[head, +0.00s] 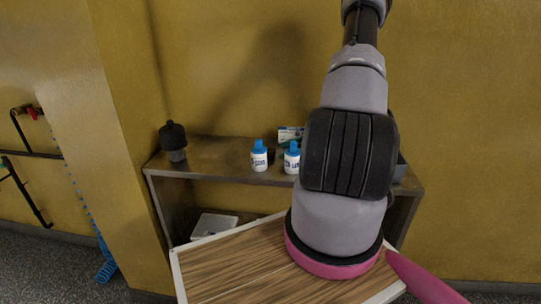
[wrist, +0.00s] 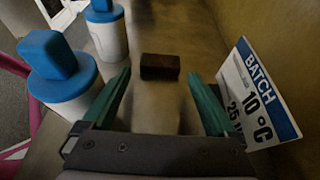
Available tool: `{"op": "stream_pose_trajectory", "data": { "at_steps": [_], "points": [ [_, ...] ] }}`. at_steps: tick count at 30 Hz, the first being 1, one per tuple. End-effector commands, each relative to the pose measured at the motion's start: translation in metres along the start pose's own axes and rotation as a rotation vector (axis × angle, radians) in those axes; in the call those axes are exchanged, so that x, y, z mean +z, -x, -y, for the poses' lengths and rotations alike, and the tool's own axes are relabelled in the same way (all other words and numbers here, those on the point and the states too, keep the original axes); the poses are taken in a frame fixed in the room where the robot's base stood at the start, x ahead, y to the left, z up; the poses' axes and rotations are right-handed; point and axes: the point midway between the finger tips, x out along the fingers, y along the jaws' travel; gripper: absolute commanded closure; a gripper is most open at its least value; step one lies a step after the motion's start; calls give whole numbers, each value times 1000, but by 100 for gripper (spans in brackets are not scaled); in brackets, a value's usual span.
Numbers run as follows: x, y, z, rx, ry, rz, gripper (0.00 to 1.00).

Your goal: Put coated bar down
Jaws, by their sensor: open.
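The coated bar (wrist: 160,66) is a small dark brown block lying on the brownish metal shelf top (wrist: 150,25) in the wrist view. My gripper (wrist: 159,80) is open, with its two green fingers spread apart. The bar sits a little beyond the fingertips, centred between them in the picture, and neither finger visibly touches it. The shelf top (head: 217,150) also shows in the head view, against the yellow wall.
Two white bottles with blue caps, one nearer (wrist: 55,70) and one farther (wrist: 105,28), stand left of my gripper. A batch card (wrist: 258,95) stands close by the right finger. A dark-capped container (head: 173,140) is at the shelf's left end. A white tray (head: 213,224) lies below.

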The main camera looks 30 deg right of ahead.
Motion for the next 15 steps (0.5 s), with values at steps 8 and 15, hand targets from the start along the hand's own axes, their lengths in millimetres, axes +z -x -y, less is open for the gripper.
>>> {"op": "stream_pose_trajectory", "data": {
  "at_steps": [8,15],
  "points": [
    [5,-40,0,3,1,0,7],
    [5,-49,0,1,2,0,7]
  ]
}}
